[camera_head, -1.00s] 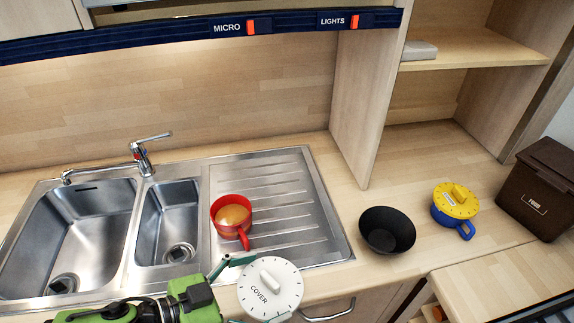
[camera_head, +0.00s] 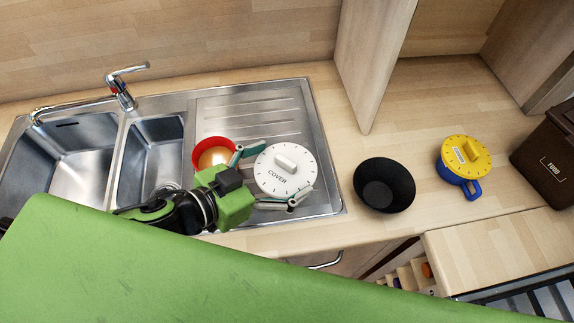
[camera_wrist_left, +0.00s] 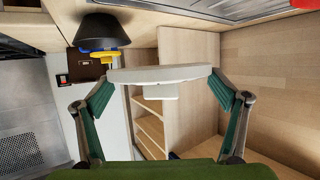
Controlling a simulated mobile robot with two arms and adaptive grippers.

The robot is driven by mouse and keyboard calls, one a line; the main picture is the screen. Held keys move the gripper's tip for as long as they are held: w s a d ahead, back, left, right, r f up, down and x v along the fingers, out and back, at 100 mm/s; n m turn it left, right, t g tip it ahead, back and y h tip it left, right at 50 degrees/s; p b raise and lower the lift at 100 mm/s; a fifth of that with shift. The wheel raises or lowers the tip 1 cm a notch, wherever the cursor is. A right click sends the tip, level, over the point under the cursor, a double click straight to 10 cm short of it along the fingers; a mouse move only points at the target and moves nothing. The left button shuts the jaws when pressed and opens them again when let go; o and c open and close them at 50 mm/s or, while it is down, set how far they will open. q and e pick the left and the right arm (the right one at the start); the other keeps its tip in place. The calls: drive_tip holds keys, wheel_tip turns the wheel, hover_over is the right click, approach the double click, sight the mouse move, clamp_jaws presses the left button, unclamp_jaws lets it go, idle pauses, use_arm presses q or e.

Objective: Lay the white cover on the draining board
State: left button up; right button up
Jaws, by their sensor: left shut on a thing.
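The white cover (camera_head: 272,181), round with a knob and the word COVER, is held between the two fingers of my left gripper (camera_head: 272,174). It appears over the front right part of the steel draining board (camera_head: 270,113). In the left wrist view, which is upside down, the cover (camera_wrist_left: 135,75) is level, knob upward, with a gap between it and the board (camera_wrist_left: 215,8). The fingers press its opposite edges. The red pan (camera_head: 228,140) stands on the board's left side, partly hidden by my gripper. My right gripper is not in view.
A black bowl (camera_head: 384,186) stands on the counter right of the board. Beyond it are a blue pot with a yellow lid (camera_head: 466,152) and a brown food bin (camera_head: 547,160). Two sink basins and a tap (camera_head: 122,90) are at left. The board's back part is clear.

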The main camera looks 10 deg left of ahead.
sight(284, 158)
use_arm(q)
drive_tip(key=w, duration=0.1)
drive_tip(key=w+f+b, duration=0.1)
drive_tip(key=w+f, duration=0.1)
drive_tip(key=w, duration=0.1)
drive_tip(key=shift+a+b, duration=0.1)
drive_tip(key=shift+b, duration=0.3)
drive_tip(key=w+f, duration=0.2)
drive_tip(key=w+f+p, duration=0.1)
drive_tip(key=w+f, duration=0.1)
drive_tip(key=f, duration=0.1)
drive_tip(key=shift+w+a+f, duration=0.1)
drive_tip(key=shift+w+f, duration=0.05)
drive_tip(key=shift+w, duration=0.05)
drive_tip(key=shift+f+p, duration=0.55)
drive_tip(key=shift+f, duration=1.05)
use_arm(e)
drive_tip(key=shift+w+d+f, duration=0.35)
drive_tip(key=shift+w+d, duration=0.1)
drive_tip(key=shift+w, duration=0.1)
